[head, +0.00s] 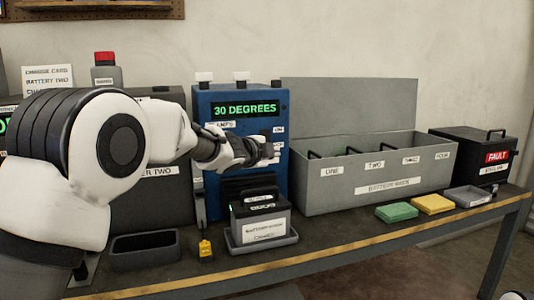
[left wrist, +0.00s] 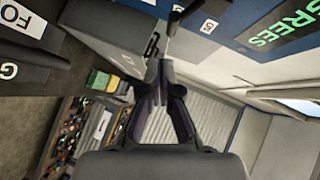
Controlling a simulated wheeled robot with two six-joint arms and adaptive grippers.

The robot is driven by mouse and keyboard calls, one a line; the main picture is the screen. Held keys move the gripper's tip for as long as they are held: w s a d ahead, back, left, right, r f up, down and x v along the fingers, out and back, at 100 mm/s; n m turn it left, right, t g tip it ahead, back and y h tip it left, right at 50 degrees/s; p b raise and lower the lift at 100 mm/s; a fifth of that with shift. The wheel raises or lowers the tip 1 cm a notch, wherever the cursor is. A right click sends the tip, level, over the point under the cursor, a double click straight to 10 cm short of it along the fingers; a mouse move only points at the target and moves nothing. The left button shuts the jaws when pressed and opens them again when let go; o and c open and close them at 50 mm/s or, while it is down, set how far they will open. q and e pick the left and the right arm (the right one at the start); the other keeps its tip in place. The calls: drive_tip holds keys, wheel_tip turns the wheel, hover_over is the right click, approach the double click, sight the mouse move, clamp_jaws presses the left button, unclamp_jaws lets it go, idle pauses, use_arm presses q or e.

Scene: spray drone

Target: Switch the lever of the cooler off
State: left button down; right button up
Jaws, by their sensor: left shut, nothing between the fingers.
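The cooler (head: 239,97) is a blue box with a green "30 DEGREES" display, standing on the bench behind a small battery. Its blue face also shows at the top right of the left wrist view (left wrist: 238,12), tilted. My left gripper (head: 270,151) is shut and empty, in front of the cooler's right part, below the "ON" label. It hides part of that panel. In the left wrist view the shut fingers (left wrist: 166,68) point up toward a thin dark lever-like part (left wrist: 180,12) by a white label. I cannot tell its position or whether the fingers touch it. My right gripper is not in view.
A battery (head: 262,222) sits on a tray before the cooler. Green (head: 397,212) and yellow (head: 433,204) pads lie near the front edge. An empty dark tray (head: 145,246) is at left.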

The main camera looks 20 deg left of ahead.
use_arm(q)
drive_tip(key=f+b+v, duration=0.1)
drive_tip(key=b+v, duration=0.2)
drive_tip(key=v, duration=0.7)
drive_tip(key=shift+s+d, duration=0.25)
drive_tip(key=shift+s, duration=0.35)
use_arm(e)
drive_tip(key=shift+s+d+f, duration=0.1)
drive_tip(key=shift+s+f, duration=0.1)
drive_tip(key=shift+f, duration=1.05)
